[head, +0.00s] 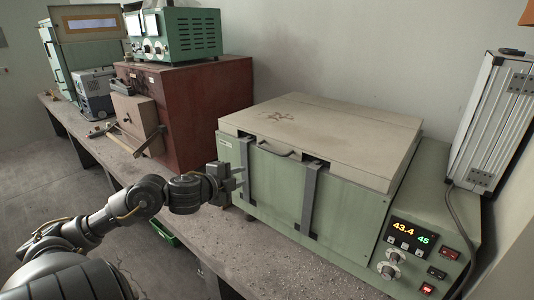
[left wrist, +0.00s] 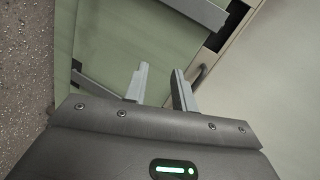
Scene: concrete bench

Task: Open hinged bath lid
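The green bath (head: 270,188) stands on the bench with its beige lid (head: 325,132) lying shut on top; its green front also shows in the left wrist view (left wrist: 120,40). A curved handle (head: 274,150) sits at the lid's front edge, and in the left wrist view it is a dark curved bar (left wrist: 199,76) just right of my fingers. My left gripper (head: 240,175) is in front of the bath's left front, a little below and left of the handle. Its two fingers (left wrist: 160,70) are apart with nothing seen between them. My right gripper is not in view.
Two grey upright straps (head: 309,198) run down the bath's front. A control panel (head: 408,238) is at its right. A red-brown chest (head: 195,105) stands to the left, and an aluminium case (head: 495,120) is at the back right. The bench front strip (head: 235,245) is clear.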

